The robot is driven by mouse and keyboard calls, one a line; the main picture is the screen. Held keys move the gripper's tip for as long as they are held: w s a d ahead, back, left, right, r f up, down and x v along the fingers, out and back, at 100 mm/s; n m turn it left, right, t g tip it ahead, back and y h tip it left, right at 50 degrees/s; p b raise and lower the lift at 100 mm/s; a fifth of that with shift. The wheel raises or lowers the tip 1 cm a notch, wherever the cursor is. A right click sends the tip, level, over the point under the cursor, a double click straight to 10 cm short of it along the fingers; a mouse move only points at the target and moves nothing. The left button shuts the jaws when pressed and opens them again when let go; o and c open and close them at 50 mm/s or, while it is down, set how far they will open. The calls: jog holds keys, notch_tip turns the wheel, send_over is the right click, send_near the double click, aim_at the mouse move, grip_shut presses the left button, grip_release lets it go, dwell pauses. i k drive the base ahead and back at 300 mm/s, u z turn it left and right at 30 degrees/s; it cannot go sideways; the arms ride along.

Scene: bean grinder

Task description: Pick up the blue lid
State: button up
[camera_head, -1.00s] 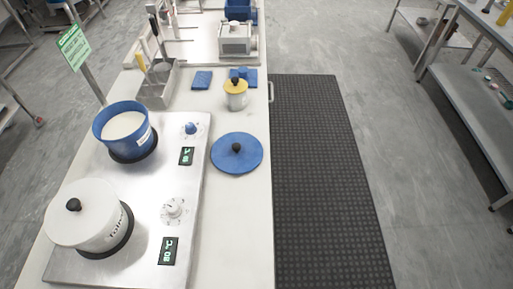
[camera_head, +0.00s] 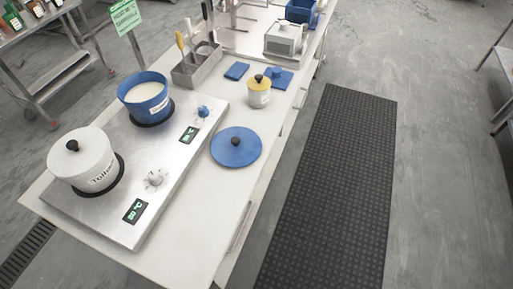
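The blue lid (camera_head: 226,153) is a round flat disc with a black knob (camera_head: 236,141) on top. It lies flat on the white worktop (camera_head: 196,219), to the right of the steel hot plate unit. A blue pot (camera_head: 147,95) with white contents stands uncovered on the far burner. A white pot (camera_head: 92,168) with a white lid and black knob stands on the near burner. My gripper is not in the camera_head view.
The steel hot plate unit (camera_head: 172,171) has knobs and displays. Behind the blue lid stand a small white pot with a yellow lid (camera_head: 259,92), blue pads (camera_head: 237,71) and a utensil holder (camera_head: 196,68). A dark floor mat (camera_head: 335,190) runs along the table's right side.

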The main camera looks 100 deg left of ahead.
aim_at(233, 146)
jog(key=i, duration=0.8)
jog(key=z, duration=3)
jog(key=k, duration=0.9)
jog(key=z, duration=0.1)
